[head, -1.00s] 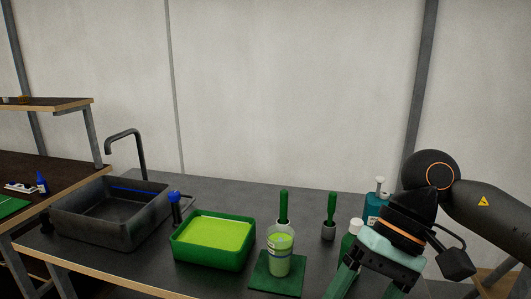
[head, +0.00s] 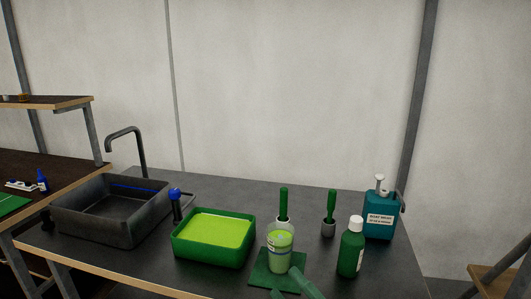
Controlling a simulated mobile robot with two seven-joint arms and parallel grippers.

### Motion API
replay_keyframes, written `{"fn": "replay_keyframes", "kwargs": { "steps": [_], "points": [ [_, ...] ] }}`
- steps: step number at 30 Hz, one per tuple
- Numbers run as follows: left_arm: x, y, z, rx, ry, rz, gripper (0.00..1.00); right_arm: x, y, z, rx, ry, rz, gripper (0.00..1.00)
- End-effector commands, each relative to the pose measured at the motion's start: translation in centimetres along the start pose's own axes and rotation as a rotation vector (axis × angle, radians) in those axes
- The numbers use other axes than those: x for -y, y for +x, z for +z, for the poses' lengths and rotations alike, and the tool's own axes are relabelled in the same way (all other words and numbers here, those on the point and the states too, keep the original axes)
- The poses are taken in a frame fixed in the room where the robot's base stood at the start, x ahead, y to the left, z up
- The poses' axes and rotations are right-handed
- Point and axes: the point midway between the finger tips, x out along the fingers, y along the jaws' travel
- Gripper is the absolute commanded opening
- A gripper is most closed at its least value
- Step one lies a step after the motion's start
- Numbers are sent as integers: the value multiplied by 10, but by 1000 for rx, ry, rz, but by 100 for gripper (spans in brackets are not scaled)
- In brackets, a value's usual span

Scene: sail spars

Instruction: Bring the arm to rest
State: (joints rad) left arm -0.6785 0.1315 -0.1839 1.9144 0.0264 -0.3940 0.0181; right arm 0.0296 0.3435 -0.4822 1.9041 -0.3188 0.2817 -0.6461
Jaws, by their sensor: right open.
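Only the teal fingertips of my right gripper (head: 286,283) show, at the bottom edge of the head view. They are apart, and the gripper looks empty. One finger overlaps the front of the green mat (head: 263,283) and the lower right of the clear cup (head: 280,245) in the picture; I cannot tell whether it touches either. The cup stands upright on the mat and holds light green liquid. The rest of my right arm is out of view. My left gripper is not in view.
On the dark bench stand a green tub (head: 190,255) of lime liquid, a sink (head: 75,222) with a tap (head: 141,150), two green-handled tools (head: 283,200) (head: 330,205), a green bottle (head: 351,250) and a teal pump bottle (head: 379,222).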

Motion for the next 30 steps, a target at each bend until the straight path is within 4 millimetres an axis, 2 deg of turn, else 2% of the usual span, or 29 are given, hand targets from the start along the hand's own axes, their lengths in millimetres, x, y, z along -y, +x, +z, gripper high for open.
{"fn": "replay_keyframes", "kwargs": {
  "steps": [1, 3, 5, 7, 9, 12, 16, 18, 21, 30],
  "points": [
    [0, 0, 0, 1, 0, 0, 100, 25, -21, 16, 118, 144, -52, 78],
    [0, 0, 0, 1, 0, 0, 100, 59, -53, 37, 285, 340, -114, 78],
    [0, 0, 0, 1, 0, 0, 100, 89, -87, 50, 433, 507, -160, 78],
    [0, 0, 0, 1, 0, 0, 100, 121, -129, 58, 601, 684, -203, 78],
    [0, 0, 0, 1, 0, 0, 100, 151, -173, 59, 764, 845, -236, 78],
    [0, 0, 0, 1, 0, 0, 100, 184, -232, 52, 975, 1035, -263, 78],
    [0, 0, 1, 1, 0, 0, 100, 210, -290, 36, 1182, 1202, -276, 78],
    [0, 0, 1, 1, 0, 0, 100, 218, -310, 29, 1253, 1256, -277, 78],
    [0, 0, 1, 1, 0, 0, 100, 223, -325, 23, 1308, 1296, -277, 78],
    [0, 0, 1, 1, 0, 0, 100, 224, -328, 22, 1319, 1303, -277, 78]
  ]
}}
